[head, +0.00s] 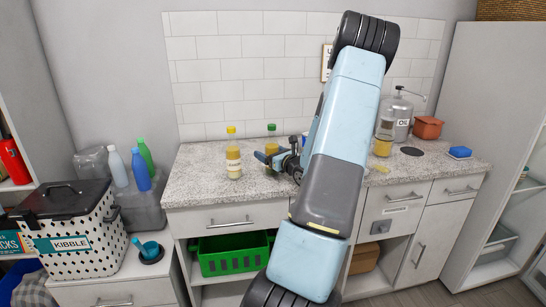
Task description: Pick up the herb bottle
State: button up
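Two bottles stand upright on the speckled counter (205,180). One has a yellow cap, yellowish contents and a pale label (233,160). The other has a green cap (271,129) and yellowish contents; its lower part is hidden by my gripper. I cannot read the labels, so I cannot tell which is the herb bottle. My gripper (266,158) is low over the counter, in front of the green-capped bottle and right of the yellow-capped one.
My arm crosses the counter's middle. To its right are a jar with yellow contents (383,142), a metal canister (401,117), a terracotta-coloured container (428,127) and a blue item (460,152). A green crate (228,261) sits below. Clear counter lies left of the bottles.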

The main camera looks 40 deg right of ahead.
aim_at(269, 145)
jog(key=c, duration=1)
jog(key=shift+r, duration=0.1)
jog(key=shift+r, duration=0.45)
notch_tip(269, 145, up, 2)
jog(key=shift+r, duration=0.1)
jog(key=s+d+r, duration=0.2)
jog(key=s+r, duration=0.1)
jog(key=s, duration=0.1)
jog(key=s+d+r, duration=0.1)
jog(key=s+r, duration=0.2)
jog(key=s, duration=0.1)
jog(key=s+d+r, duration=0.2)
jog(key=s+r, duration=0.1)
jog(key=s, duration=0.1)
jog(key=shift+s+d+r, duration=0.35)
jog(key=shift+s+r, duration=0.05)
